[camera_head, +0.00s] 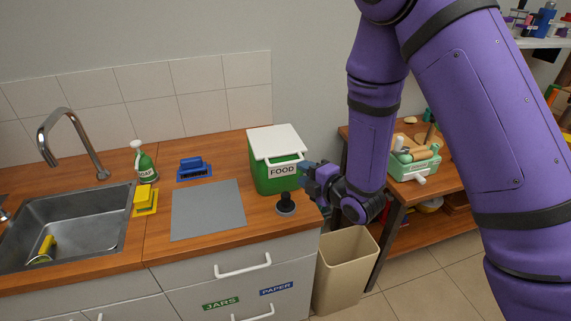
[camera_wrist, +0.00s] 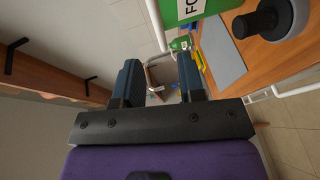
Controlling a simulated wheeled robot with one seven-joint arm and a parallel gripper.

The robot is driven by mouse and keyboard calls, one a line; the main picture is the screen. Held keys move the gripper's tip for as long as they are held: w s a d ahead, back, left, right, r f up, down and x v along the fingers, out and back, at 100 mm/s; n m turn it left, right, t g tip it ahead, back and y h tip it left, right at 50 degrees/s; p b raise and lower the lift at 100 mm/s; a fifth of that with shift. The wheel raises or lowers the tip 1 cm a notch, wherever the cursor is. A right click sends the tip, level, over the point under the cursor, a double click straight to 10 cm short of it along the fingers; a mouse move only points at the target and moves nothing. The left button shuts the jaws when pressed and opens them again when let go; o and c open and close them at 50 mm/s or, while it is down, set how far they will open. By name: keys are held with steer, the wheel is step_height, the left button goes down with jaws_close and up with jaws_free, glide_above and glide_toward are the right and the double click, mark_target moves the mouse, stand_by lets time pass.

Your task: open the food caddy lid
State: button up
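The food caddy (camera_head: 275,180) is a green box with a white FOOD label, standing at the right end of the wooden counter. Its white lid (camera_head: 276,138) lies shut on top, with a white bar handle (camera_head: 286,161) along its front. My gripper (camera_head: 308,172) is just right of the caddy's front, close to the handle's right end. In the wrist view my gripper (camera_wrist: 160,66) is open with nothing between its fingers. The caddy's label (camera_wrist: 192,8) shows at the top there, with a white bar (camera_wrist: 156,24) ahead of the fingertips. I cannot tell whether anything touches.
A dark knobbed object (camera_head: 286,204) stands in front of the caddy. A beige bin (camera_head: 343,270) stands below right, beside a side table with a green crate (camera_head: 415,168).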

mark_target(287, 164)
steer(key=x, duration=0.8)
steer(key=shift+w+a, duration=0.1)
steer(key=shift+w, duration=0.05)
steer(key=shift+c, duration=0.2)
jaws_close()
